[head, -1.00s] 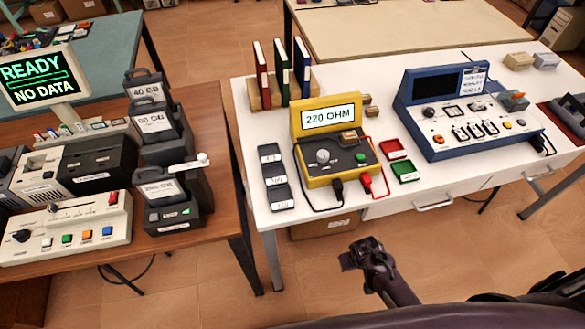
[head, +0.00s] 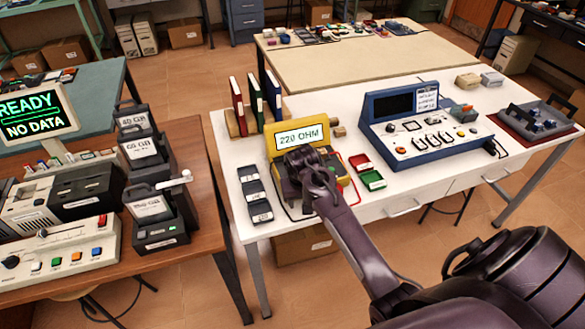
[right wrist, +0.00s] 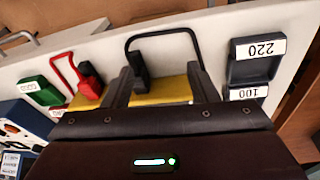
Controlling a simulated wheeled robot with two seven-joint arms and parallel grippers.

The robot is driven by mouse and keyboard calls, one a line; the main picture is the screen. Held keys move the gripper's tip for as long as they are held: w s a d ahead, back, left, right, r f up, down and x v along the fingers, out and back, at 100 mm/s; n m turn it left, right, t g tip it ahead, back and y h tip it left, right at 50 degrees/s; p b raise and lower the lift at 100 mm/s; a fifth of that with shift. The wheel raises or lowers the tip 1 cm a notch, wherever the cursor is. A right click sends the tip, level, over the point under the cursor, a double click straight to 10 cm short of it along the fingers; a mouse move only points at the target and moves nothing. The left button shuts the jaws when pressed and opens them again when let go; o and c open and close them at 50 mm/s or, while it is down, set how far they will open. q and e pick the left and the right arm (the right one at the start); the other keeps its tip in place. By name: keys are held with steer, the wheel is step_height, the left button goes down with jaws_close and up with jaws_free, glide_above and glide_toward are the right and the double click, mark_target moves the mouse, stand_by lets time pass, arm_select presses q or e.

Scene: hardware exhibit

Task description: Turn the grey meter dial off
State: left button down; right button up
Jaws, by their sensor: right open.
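The yellow meter (head: 272,148) stands on the white table, its raised screen reading "220 OHM". My right gripper (head: 300,160) is over the meter's front panel and covers the grey dial in the head view. In the right wrist view the gripper (right wrist: 160,78) has its fingers apart, with the meter's yellow front edge (right wrist: 172,92) and a black plug (right wrist: 137,82) showing between them. The dial is hidden there too, so its setting and any contact cannot be told. My left gripper is not in view.
Red and black leads loop from the meter's front; the red plug (right wrist: 90,84) is beside the fingers. Labelled grey boxes (head: 254,192) lie left, red and green trays (head: 372,181) right. A blue instrument (head: 400,107) stands farther right, binders (head: 255,98) behind.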

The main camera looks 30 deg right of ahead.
steer(key=w+d+r+m, duration=0.1)
steer(key=w+r, duration=0.1)
steer(key=w, duration=0.1)
steer(key=w+d+r+m+y, duration=0.1)
steer(key=w+d+r+m, duration=0.1)
steer(key=w+r, duration=0.1)
steer(key=w+d+r+m+g, duration=0.1)
steer(key=w+d+r, duration=0.1)
steer(key=w+r, duration=0.1)
steer(key=shift+w+d+m+y, duration=0.25)
steer(key=shift+w+m+y, duration=0.15)
steer(key=shift+w, duration=0.35)
steer(key=shift+w+r, duration=0.15)
steer(key=shift+r, duration=0.1)
steer(key=shift+f, duration=0.1)
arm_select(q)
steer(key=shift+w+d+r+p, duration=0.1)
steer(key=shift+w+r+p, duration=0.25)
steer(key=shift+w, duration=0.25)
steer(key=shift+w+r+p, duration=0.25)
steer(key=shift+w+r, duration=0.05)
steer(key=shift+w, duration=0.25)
arm_select(e)
step_height(320, 180, down, 7)
steer(key=shift+w+a+f, duration=0.1)
steer(key=shift+a+f, duration=0.05)
steer(key=c, duration=1)
steer(key=shift+o, duration=0.2)
